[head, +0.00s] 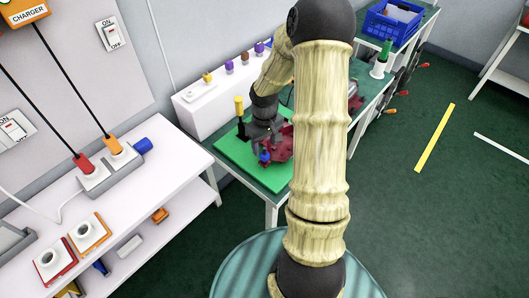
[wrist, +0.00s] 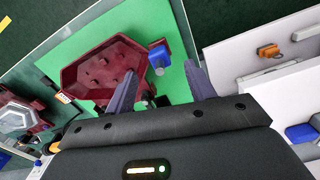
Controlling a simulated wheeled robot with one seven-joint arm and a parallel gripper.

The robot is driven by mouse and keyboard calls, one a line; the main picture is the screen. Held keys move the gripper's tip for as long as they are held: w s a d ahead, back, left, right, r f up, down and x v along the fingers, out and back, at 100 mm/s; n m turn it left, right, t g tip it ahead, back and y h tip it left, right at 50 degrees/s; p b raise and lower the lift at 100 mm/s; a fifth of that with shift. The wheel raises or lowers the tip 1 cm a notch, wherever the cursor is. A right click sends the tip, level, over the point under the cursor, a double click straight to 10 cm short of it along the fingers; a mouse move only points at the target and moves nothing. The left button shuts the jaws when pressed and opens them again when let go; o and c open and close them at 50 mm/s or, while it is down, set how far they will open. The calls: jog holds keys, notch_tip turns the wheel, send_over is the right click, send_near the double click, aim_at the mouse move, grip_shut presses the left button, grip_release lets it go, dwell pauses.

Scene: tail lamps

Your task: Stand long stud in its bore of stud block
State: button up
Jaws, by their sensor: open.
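My gripper (head: 263,141) is open above the green mat, with its two dark fingers apart in the wrist view (wrist: 162,68). A small blue piece (wrist: 160,54) with a pale round end shows between and beyond the fingertips; I cannot tell whether they touch it. The blue piece also shows in the head view (head: 264,156), just below the gripper. I cannot tell for sure whether it is the long stud. A dark shape low between the fingers is mostly hidden, and I cannot make out the stud block or its bore.
A dark red lamp housing (wrist: 100,72) lies on the green mat (wrist: 112,25) beside the blue piece. A yellow upright piece (head: 239,105) stands at the mat's back left. A second red lamp part (wrist: 18,115) is nearby. A white shelf bench (head: 150,195) stands left.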

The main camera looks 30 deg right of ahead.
aim_at(264, 148)
notch_tip(264, 148, down, 5)
dwell(0.3)
jog(key=c, duration=1.2)
jog(key=shift+r, duration=0.15)
grip_shut()
